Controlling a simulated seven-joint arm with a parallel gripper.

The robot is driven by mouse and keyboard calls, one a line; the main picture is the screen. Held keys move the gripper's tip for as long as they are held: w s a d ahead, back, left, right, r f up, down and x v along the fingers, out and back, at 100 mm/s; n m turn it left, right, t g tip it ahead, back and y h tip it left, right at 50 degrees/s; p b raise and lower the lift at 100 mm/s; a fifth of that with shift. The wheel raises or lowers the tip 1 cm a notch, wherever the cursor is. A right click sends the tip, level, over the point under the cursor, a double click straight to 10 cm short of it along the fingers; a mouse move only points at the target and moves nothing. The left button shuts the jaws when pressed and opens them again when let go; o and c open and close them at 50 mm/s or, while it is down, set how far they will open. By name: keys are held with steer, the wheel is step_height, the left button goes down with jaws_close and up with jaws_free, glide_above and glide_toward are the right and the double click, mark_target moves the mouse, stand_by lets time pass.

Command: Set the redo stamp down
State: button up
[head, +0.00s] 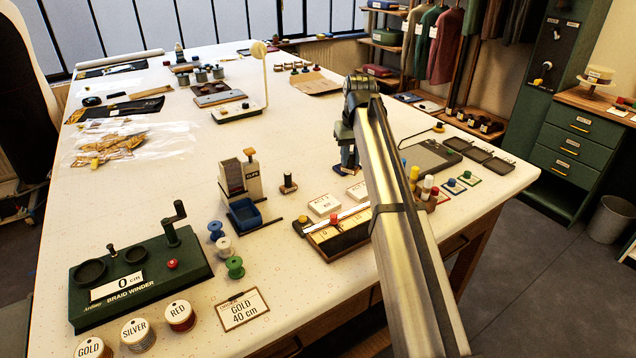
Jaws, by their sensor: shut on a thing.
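My gripper (347,150) is at the middle of the table, pointing down behind the two white ACT cards. It is shut on a small stamp (346,170), taken to be the redo stamp, with a dark base low between and below the fingers. My arm and fingers hide much of it, and no lettering on it is readable. I cannot tell whether its base touches the table. A similar small dark stamp (288,184) stands upright on the table, to the left of my gripper.
The ACT cards (324,205) lie in front of my gripper by a wooden tray (335,243). A CUFS dispenser (240,180) with a blue bin stands left. Coloured pegs (427,187) and a dark pad (430,155) are right. Bare table lies behind the left stamp.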

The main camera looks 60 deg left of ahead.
steer(key=s+a+r, duration=0.2)
steer(key=s+a, duration=0.2)
steer(key=a, duration=0.6)
steer(key=shift+m, duration=0.4)
steer(key=shift+s+d+f, duration=0.1)
steer(key=shift+f, duration=2.3)
steer(key=shift+s+f, duration=0.1)
steer(key=shift+f, duration=2.3)
steer(key=o, duration=0.4)
steer(key=shift+f, duration=0.15)
steer(key=o, duration=0.4)
steer(key=shift+o, duration=0.2)
step_height(320, 180, up, 12)
steer(key=d, duration=0.1)
steer(key=shift+s+d, duration=0.35)
